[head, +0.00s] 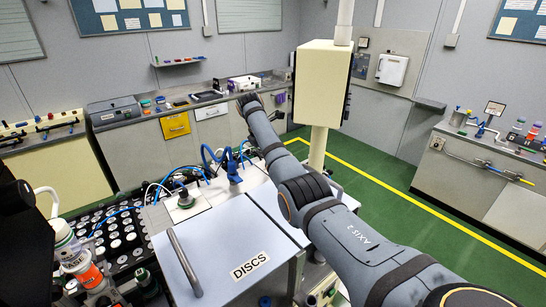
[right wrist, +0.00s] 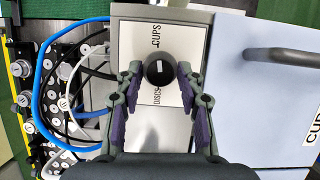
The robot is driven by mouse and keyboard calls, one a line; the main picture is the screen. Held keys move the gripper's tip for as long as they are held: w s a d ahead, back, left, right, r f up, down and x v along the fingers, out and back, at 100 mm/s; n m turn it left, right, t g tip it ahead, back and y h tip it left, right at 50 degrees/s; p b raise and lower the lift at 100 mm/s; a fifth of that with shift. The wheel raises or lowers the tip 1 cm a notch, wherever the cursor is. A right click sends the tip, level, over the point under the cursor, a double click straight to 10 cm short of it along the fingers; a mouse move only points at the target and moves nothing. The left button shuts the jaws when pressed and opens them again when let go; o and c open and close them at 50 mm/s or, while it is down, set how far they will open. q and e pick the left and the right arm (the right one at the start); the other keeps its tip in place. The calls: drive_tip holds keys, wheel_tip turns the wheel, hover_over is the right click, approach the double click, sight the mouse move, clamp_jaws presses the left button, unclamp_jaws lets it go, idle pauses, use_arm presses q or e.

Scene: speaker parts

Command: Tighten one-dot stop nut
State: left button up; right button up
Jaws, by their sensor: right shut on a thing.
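My right gripper (right wrist: 160,71) has its two purple-padded fingers on either side of a round black knob (right wrist: 160,76) with a white mark, and is shut on it. The knob sits on a plate (right wrist: 168,35) lettered CUPS and DISCS. In the head view, my right arm reaches from the bottom right towards the far bench, but its fingertips cannot be made out. I cannot pick out a one-dot stop nut in either view. My left gripper is not recognisable in view; a dark shape at the left edge is unclear.
A pale blue cabinet marked DISCS (head: 241,255) with a bar handle stands in front. Blue hoses (head: 215,158) loop behind it. A black rack (head: 122,236) with several round parts lies at left. A cream box (head: 319,85) on a post stands right of the wrist.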

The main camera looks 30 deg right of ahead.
drive_tip(key=shift+w+r+m, duration=0.1)
drive_tip(key=shift+r+m, duration=0.05)
drive_tip(key=shift+m, duration=0.45)
drive_tip(key=o, duration=1.2)
drive_tip(key=shift+c, duration=0.2)
drive_tip(key=v, duration=1.2)
drive_tip(key=shift+w, duration=0.2)
